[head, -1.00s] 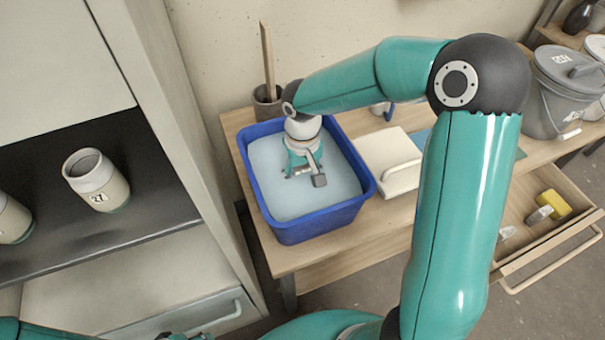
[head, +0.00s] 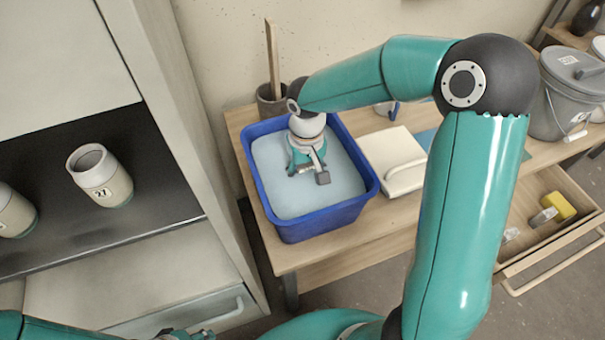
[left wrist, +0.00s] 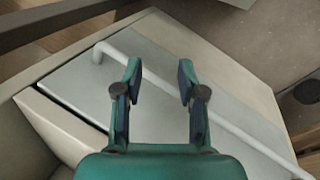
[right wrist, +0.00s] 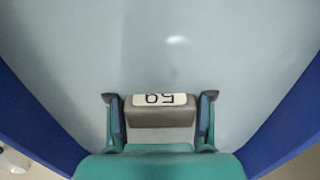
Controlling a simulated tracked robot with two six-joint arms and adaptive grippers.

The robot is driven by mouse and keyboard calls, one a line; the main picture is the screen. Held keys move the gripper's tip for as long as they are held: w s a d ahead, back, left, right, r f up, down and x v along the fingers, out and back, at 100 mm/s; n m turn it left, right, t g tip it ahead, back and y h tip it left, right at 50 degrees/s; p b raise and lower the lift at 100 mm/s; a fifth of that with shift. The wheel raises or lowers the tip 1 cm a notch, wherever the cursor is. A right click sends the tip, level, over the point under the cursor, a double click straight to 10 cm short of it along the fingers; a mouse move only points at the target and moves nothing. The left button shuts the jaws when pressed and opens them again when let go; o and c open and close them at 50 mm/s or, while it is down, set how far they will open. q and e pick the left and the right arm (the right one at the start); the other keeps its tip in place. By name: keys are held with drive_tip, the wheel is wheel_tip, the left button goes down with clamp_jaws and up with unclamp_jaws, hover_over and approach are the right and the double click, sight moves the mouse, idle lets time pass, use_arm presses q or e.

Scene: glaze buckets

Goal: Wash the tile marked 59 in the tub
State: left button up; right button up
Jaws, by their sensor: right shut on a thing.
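The tile marked 59 (right wrist: 160,116) is a small grey-brown block with a white label, upside down in the right wrist view. My right gripper (right wrist: 159,98) is shut on it, one finger at each side. In the head view my right gripper (head: 306,172) points down inside the blue tub (head: 318,221), at the pale liquid. My left gripper (left wrist: 160,78) is open and empty, above a grey drawer front with a bar handle (left wrist: 225,122).
A grey bucket (head: 565,95) is at the right. An open drawer (head: 540,240) holds a yellow item (head: 558,204). A jar marked 27 (head: 100,177) stands on the left shelf.

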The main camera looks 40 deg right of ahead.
drive_tip(key=shift+d, duration=0.65)
drive_tip(key=shift+a, duration=0.15)
drive_tip(key=shift+a, duration=1.1)
drive_tip(key=shift+d, duration=0.1)
drive_tip(key=shift+d, duration=1.15)
drive_tip(key=shift+a, duration=0.2)
drive_tip(key=shift+a+b, duration=0.35)
drive_tip(key=shift+a, duration=0.7)
drive_tip(key=shift+d, duration=0.1)
